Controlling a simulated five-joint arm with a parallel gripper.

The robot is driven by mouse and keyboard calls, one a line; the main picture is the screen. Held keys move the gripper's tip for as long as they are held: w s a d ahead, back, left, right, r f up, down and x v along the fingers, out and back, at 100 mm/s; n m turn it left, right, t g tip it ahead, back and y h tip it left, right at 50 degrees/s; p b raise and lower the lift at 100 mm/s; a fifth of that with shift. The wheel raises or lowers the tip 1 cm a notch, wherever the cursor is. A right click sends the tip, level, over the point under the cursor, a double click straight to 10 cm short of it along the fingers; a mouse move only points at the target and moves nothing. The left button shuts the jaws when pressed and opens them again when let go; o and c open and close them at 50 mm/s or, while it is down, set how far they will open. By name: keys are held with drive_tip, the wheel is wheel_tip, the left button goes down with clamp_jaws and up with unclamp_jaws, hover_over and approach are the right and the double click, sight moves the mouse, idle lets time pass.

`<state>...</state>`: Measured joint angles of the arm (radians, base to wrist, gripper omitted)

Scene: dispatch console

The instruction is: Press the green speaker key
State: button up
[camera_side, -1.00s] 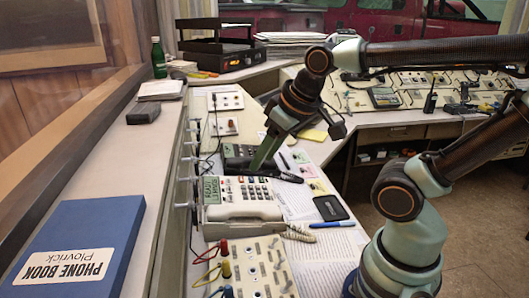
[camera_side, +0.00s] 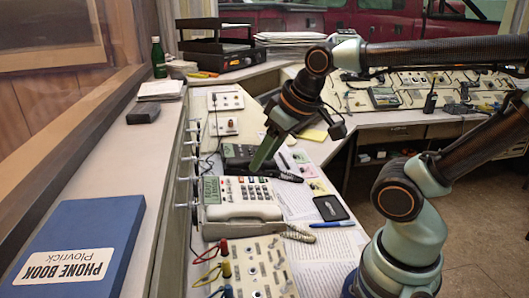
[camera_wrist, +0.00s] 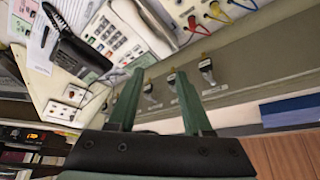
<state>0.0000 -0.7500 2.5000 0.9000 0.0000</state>
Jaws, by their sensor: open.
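A white desk phone (camera_side: 243,212) with a grey-green display (camera_side: 211,189) and rows of keys (camera_side: 248,188) sits on the console. Its handset lies along the near side. The phone also shows at the top of the wrist view (camera_wrist: 125,30). I cannot pick out a green key among its small keys in either view. My gripper (camera_side: 257,166) points down just above the far edge of the phone, by the keys. In the wrist view its two green fingers (camera_wrist: 160,74) are apart, with nothing between them. Contact with the phone cannot be told.
A dark phone (camera_side: 239,154) with a black handset (camera_side: 283,174) stands just behind the white one. A jack panel (camera_side: 262,262) with coloured plugs is in front. A black notepad (camera_side: 331,208) and papers lie right. A blue phone book (camera_side: 78,245) lies on the left ledge.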

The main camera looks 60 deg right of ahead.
drive_tip(key=shift+c, duration=0.3)
clamp_jaws()
idle(1.3)
